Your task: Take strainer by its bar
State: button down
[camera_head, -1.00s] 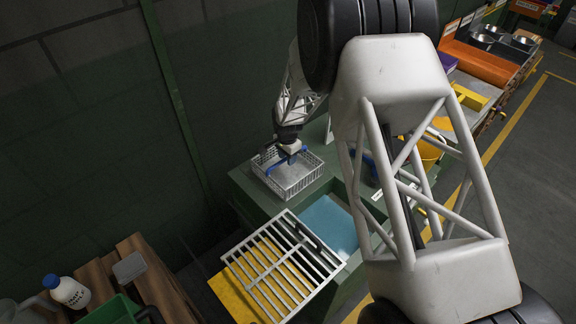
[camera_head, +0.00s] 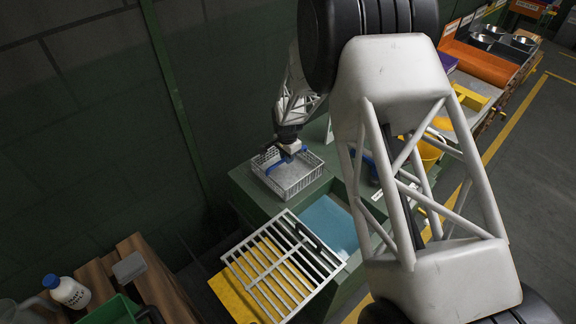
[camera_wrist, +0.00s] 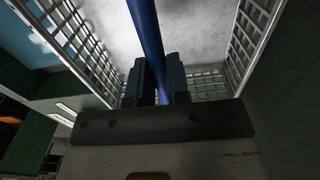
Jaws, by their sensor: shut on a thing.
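The strainer (camera_head: 300,182) is a light grey basket with lattice walls and a blue bar across its top. It sits on the green counter (camera_head: 246,187) in the head view. My gripper (camera_head: 289,149) is over the basket at the bar. In the wrist view, my gripper (camera_wrist: 158,85) has its two dark fingers on either side of the blue bar (camera_wrist: 146,28), shut on it. The basket's lattice walls (camera_wrist: 75,38) show left and right of the bar, with the pale grey bottom beyond.
A grey slatted rack (camera_head: 284,268) lies in front of the counter over a yellow panel (camera_head: 232,298). A light blue surface (camera_head: 328,224) is beside it. A wooden pallet (camera_head: 160,270) with a white bottle (camera_head: 68,291) stands at lower left. A dark wall is behind the basket.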

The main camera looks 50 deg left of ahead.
jog(key=shift+r, duration=1.55)
dwell(0.9)
jog(key=shift+r, duration=1.1)
jog(key=shift+r, duration=0.85)
